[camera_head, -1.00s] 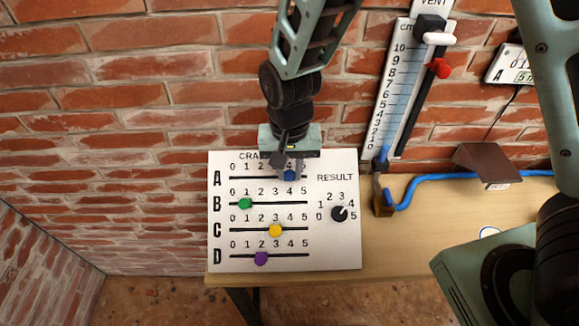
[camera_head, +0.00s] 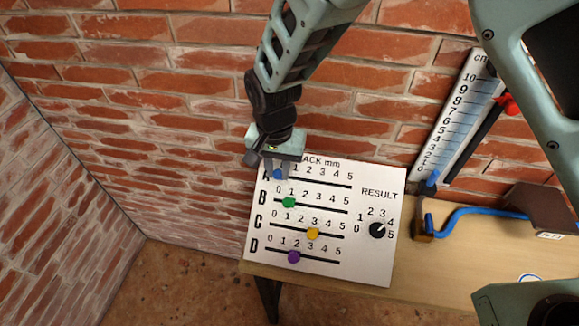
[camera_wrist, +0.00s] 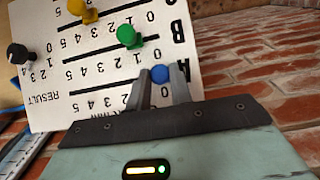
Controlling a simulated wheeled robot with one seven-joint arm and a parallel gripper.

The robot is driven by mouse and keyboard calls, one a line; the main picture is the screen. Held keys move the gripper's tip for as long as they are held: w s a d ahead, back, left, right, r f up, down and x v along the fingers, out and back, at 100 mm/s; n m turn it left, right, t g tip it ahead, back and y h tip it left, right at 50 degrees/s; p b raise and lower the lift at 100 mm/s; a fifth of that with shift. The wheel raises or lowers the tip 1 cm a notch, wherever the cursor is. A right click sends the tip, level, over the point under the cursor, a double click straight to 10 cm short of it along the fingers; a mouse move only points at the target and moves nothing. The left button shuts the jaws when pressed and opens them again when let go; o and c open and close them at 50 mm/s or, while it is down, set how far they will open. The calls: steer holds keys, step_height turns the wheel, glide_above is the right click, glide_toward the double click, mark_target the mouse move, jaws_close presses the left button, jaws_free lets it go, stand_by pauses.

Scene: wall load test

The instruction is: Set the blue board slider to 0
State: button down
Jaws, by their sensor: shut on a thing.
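The white board (camera_head: 378,262) has four slider rows, A to D, and a result dial. The blue slider (camera_head: 278,174) is in row A, at the left end of its slot by the 0 mark. My gripper (camera_head: 276,170) is shut on the blue slider. In the wrist view, the fingertips of my gripper (camera_wrist: 161,80) stand on both sides of the blue knob (camera_wrist: 160,74). The 0 label of row A is partly hidden by my gripper in the head view.
The black result knob (camera_head: 377,230) is on the right. A cm scale (camera_head: 456,110) and blue tube (camera_head: 480,212) lie further right.

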mark_target(276, 172)
steer(key=shift+w+a+r, duration=0.1)
steer(key=shift+a+r, duration=0.05)
steer(key=shift+a, duration=0.05)
steer(key=c, duration=1.2)
jaws_free()
steer(key=shift+c, duration=0.2)
step_height(276, 172, up, 17)
steer(key=b, duration=0.4)
steer(key=shift+r, duration=0.15)
steer(key=s+d+f+n+b, duration=0.1)
steer(key=s+d+f+n, duration=0.2)
steer(key=s+d, duration=0.6)
steer(key=s+d+f+n+b, duration=0.1)
steer(key=s+d+f+n, duration=0.3)
steer(key=s+d+n, duration=0.3)
steer(key=s+d, duration=0.2)
steer(key=s, duration=0.2)
steer(key=shift+s+f+y, duration=0.15)
steer(key=shift+s+y, duration=0.05)
steer(key=shift+y, duration=0.1)
